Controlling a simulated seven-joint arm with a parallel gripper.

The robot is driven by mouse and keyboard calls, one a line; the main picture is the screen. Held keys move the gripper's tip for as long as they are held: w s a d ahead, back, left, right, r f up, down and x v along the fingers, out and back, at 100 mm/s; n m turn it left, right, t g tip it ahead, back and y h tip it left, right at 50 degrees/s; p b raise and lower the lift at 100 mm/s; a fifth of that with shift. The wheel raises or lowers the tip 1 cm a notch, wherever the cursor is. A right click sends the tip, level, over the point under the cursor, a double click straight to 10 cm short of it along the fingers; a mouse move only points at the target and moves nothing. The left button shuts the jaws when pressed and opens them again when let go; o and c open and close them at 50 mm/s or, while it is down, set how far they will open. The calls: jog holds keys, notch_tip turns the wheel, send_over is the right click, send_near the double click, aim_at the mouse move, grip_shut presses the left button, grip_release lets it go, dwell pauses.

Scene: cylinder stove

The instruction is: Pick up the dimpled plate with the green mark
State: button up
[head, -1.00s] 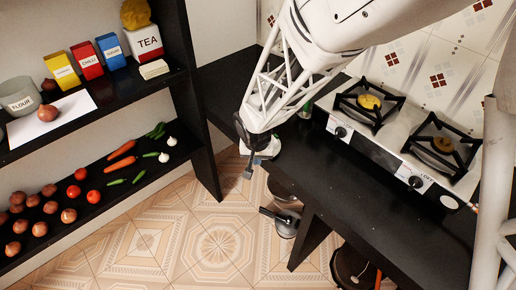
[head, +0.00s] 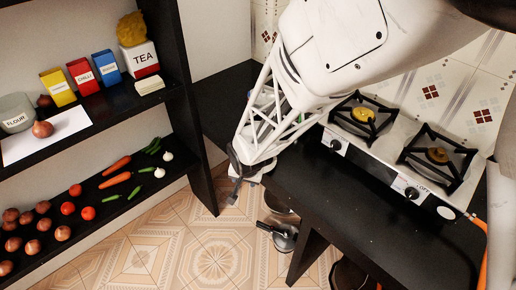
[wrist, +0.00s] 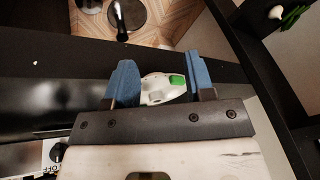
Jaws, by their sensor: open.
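The dimpled plate (wrist: 155,94) is small and white with a green mark (wrist: 177,80) at its right end in the wrist view. It lies near the edge of the black counter. My gripper (wrist: 161,78) is open, with one blue finger on each side of the plate. A small gap shows at the right finger; whether the left finger touches is unclear. The gripper body hides the plate's near part. In the head view, my gripper (head: 238,184) is low over the counter's left corner, and the plate cannot be made out clearly.
The stove (head: 390,160) stands on the black counter (head: 340,215), right of my arm. Shelves at the left hold boxes, a flour pot (head: 15,115) and vegetables. Pans (head: 284,238) sit below the counter. The counter's front stretch is clear.

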jog(key=s+d+f+m+t, duration=0.1)
jog(key=s+d+m+t, duration=0.1)
jog(key=m+t, duration=0.5)
jog(key=s+d+f+m+t+h, duration=0.1)
jog(key=s+f+m+t, duration=0.1)
jog(key=m+t, duration=0.5)
jog(key=shift+s+d+f+m+t+h, duration=0.35)
jog(key=shift+s+m, duration=0.4)
jog(key=shift+m, duration=0.35)
jog(key=shift+w, duration=0.1)
jog(key=w, duration=0.9)
jog(key=shift+w, duration=0.4)
jog(key=shift+c, duration=0.4)
